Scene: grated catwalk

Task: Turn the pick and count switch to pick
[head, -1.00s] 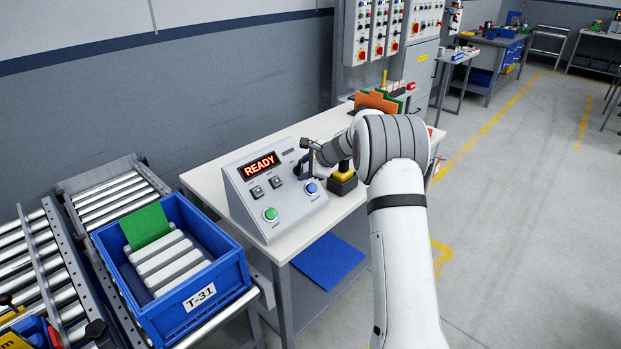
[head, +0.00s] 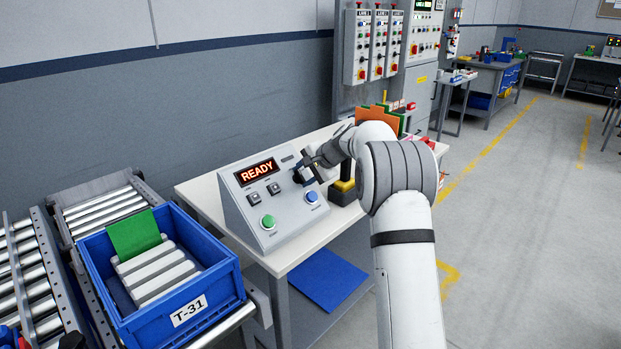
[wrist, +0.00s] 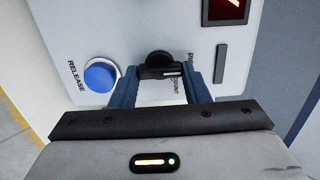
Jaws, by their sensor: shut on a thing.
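The grey control box (head: 240,209) stands on the white bench, its display reading READY. The black pick and count switch (wrist: 160,62) sits on its sloped face, with labels partly hidden beside it in the wrist view. My gripper (head: 303,174) is at the upper right of the panel. In the wrist view my gripper (wrist: 160,74) has its two blue fingers on either side of the switch knob, shut on it. A white mark shows on the knob's handle. In the head view the knob is mostly hidden by the gripper.
The blue RELEASE button (wrist: 101,74) is close beside one finger. A green button (head: 268,221) and two small black switches are further left on the panel. A blue T-31 crate (head: 213,294) stands on the rollers at left. A yellow-and-black object (head: 343,190) stands beside my wrist.

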